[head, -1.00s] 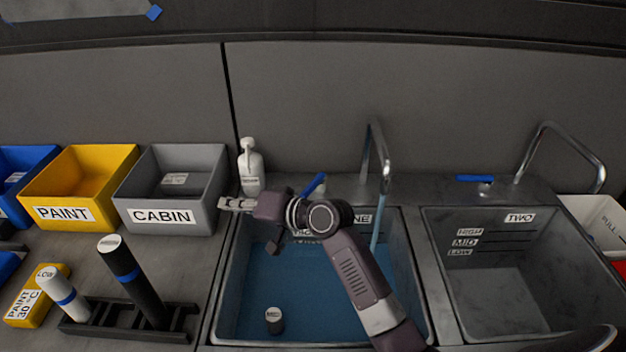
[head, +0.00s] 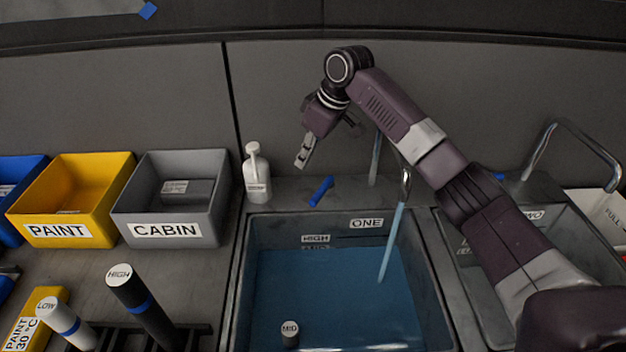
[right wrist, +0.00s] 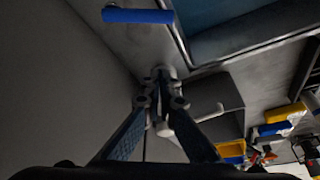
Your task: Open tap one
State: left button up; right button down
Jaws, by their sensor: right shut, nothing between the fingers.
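Tap one's blue lever (head: 321,190) stands behind the sink marked ONE (head: 244,275), turned at a slant toward the sink. Its metal spout (head: 406,178) pours a blue stream of water (head: 393,240) into the sink, where blue water (head: 330,290) stands. My right gripper (head: 302,161) is shut and empty, raised above and behind the lever and apart from it. The lever also shows at the top of the right wrist view (right wrist: 138,16), beside the fingers (right wrist: 160,95). My left gripper is out of view.
A white pump bottle (head: 257,178) stands left of the lever, by the grey CABIN bin (head: 168,232) and yellow PAINT bin (head: 60,234). A MID-labelled cylinder (head: 290,336) is in sink ONE. My right arm partly covers sink TWO and its tap (head: 556,125).

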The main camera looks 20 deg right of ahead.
aim_at(322, 195)
jog(key=p+x, duration=0.1)
jog(key=x, duration=0.1)
jog(key=d+x, duration=0.1)
jog(key=x, duration=0.2)
jog(key=p+x, duration=0.1)
jog(key=x, duration=0.2)
jog(key=shift+w+d+f+p, duration=0.15)
jog(key=shift+d+f+p, duration=0.05)
jog(key=shift+f+p, duration=0.15)
jog(key=s+d+p, duration=0.1)
jog(key=s+d+f+p, duration=0.1)
jog(key=d, duration=0.1)
jog(key=shift+s, duration=0.4)
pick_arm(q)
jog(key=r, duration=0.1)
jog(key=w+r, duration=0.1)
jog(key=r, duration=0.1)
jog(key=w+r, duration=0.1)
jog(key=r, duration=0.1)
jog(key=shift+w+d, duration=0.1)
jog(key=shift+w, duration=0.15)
pick_arm(e)
jog(key=shift+a+f, duration=0.1)
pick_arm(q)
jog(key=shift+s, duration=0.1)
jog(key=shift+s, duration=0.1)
